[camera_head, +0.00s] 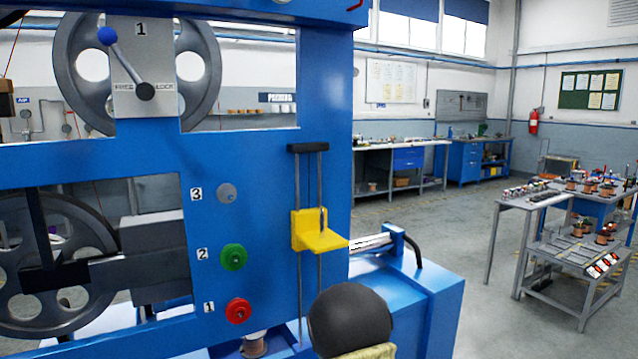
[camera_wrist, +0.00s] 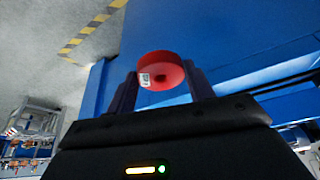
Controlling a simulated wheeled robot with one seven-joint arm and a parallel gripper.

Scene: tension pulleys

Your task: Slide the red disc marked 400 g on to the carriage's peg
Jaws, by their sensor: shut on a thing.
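In the wrist view, a red disc (camera_wrist: 170,68) with a dark centre hole is held between the two fingers of my gripper (camera_wrist: 161,82). A small white label shows on its side, but its print is too small to read. In the head view, the yellow carriage (camera_head: 318,238) sits on two vertical rods on the blue frame. A small dark upright part shows at its top, but I cannot clearly make out its peg. My gripper and the held disc are not visible in the head view; only a dark rounded part of my arm shows below the carriage.
Large pulley wheels stand farther left. Open floor lies right, before a grey cart (camera_head: 570,255).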

